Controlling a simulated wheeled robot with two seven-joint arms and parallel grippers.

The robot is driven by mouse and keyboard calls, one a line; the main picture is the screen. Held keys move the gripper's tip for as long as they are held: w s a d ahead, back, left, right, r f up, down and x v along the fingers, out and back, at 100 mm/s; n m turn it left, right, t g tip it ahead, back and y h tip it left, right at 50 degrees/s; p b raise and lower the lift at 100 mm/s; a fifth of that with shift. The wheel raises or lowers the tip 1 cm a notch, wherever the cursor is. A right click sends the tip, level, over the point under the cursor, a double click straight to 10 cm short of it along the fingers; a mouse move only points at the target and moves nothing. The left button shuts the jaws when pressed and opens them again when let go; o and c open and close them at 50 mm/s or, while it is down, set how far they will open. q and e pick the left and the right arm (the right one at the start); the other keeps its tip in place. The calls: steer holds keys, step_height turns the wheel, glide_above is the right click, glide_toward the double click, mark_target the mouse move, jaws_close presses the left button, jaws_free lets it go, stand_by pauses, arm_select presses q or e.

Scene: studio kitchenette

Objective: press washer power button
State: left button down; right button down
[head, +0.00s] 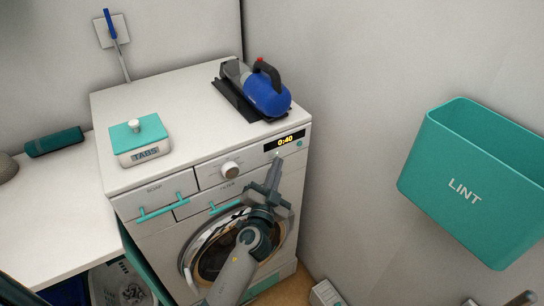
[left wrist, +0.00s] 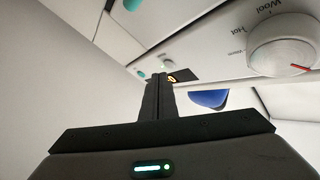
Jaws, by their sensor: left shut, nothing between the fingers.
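The white washer (head: 160,236) stands against the wall corner, with a lit display (head: 285,141) reading 0:40. A small round teal button (head: 299,144) sits at the right end of its panel, beside the display. It seems to show in the left wrist view (left wrist: 140,73), left of the fingertips and partly hidden. My left gripper (head: 276,162) is shut and empty. Its tips point up at the panel, just below the display and left of the teal button. Whether they touch the panel cannot be told. The closed fingers also show in the left wrist view (left wrist: 158,80). My right gripper is not visible.
The washer's white dial (head: 231,169) is left of the display. A blue handheld vacuum (head: 265,94) and a TABS box (head: 140,140) stand on top. A teal LINT bin (head: 470,190) hangs on the right wall. Teal handles stick out from the drawers.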

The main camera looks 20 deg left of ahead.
arm_select(q)
steer(key=shift+s+d+b, duration=0.3)
steer(key=shift+s+d, duration=0.6)
steer(key=shift+d, duration=0.3)
steer(key=shift+s+d+b, duration=0.3)
steer(key=shift+s+d, duration=0.6)
steer(key=shift+d, duration=0.25)
